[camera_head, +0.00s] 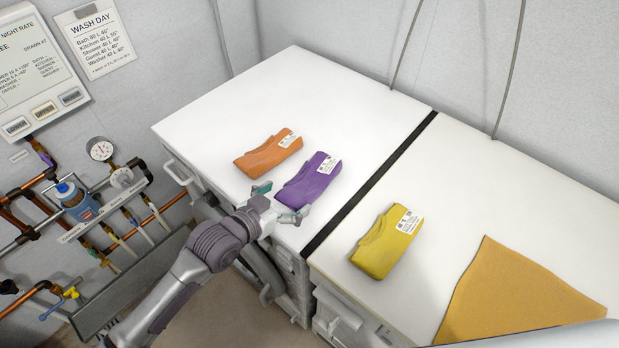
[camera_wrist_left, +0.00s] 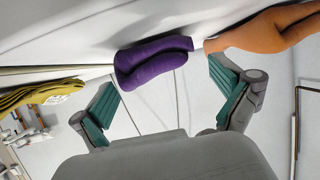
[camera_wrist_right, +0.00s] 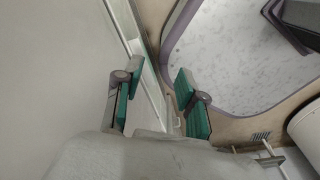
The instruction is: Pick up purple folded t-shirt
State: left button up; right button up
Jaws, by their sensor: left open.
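The purple folded t-shirt (camera_head: 310,178) lies on the left white top, with a white label on its far right end. My left gripper (camera_head: 279,201) is open and empty at the front edge of that top, just in front of the purple shirt. In the left wrist view the purple shirt (camera_wrist_left: 152,62) lies ahead of and between the two spread green fingertips (camera_wrist_left: 165,95), apart from them. My right gripper (camera_wrist_right: 155,85) shows only in its own wrist view, with its fingers apart and nothing between them.
An orange folded shirt (camera_head: 269,154) lies close to the left of the purple one. A yellow folded shirt (camera_head: 386,242) and a flat orange-yellow cloth (camera_head: 520,298) lie on the right white top (camera_head: 480,200). A dark gap (camera_head: 372,180) separates the tops. Pipes (camera_head: 60,190) run along the left wall.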

aim_at(300, 189)
pick_arm(q)
jog(key=p+x, duration=0.1)
jog(key=x, duration=0.4)
jog(key=shift+d, duration=0.15)
jog(key=shift+r, duration=0.1)
jog(key=c, duration=0.9)
jog(key=shift+c, duration=0.6)
jog(key=shift+r, duration=0.15)
